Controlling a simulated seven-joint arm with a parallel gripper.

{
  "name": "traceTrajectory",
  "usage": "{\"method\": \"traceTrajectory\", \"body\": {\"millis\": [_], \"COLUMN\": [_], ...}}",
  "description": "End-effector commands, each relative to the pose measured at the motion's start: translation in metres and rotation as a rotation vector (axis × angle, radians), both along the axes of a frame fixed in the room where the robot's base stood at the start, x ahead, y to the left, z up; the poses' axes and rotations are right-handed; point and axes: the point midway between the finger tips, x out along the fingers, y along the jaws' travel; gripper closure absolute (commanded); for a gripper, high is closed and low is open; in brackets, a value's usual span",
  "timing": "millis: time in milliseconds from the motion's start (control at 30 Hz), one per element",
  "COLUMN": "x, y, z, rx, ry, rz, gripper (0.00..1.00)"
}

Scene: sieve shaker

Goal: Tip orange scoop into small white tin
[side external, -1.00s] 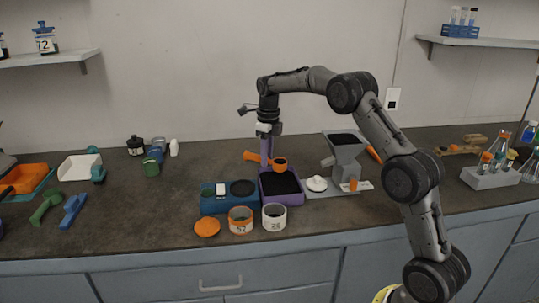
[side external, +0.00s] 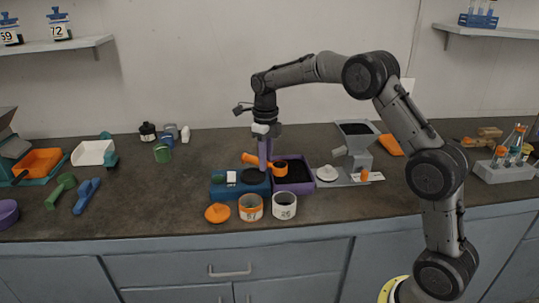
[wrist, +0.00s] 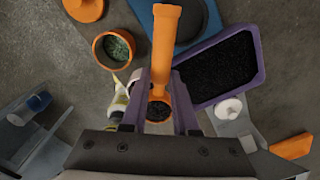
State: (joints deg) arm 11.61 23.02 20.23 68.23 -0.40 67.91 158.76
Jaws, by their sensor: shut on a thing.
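My gripper (side external: 265,157) is shut on the orange scoop (side external: 258,160) and holds it above the counter, by the left edge of the purple tray (side external: 309,187). In the wrist view the scoop's handle (wrist: 164,50) points up the picture. Its cup (wrist: 159,103) sits between the fingers, with dark contents showing. The small white tin (side external: 284,207) stands on the counter in front of the purple tray, below and apart from the scoop. In the wrist view it is mostly hidden by a finger. An orange-banded tin (side external: 250,209) stands to its left.
The purple tray holds black grains (wrist: 217,72). A blue unit with a black disc (side external: 240,185) lies left of it, and an orange lid (side external: 217,213) in front. A grey hopper (side external: 357,143) and a white lid (side external: 327,173) stand to the right.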

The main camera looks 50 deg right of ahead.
Motion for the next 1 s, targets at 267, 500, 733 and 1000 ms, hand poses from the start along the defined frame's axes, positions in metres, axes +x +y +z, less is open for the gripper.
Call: {"method": "traceTrajectory", "body": {"millis": [267, 500, 733, 1000], "x": [-0.006, -0.011, -0.014, -0.016], "y": [0.025, 0.027, 0.026, 0.025], "z": [0.0, -0.009, -0.015, -0.008], "rx": [-0.004, 0.023, 0.054, 0.081], "ry": [0.009, -0.142, -0.323, -0.483], "rz": [0.003, -0.002, -0.003, 0.0], "gripper": [1.0, 1.0, 1.0, 1.0]}}
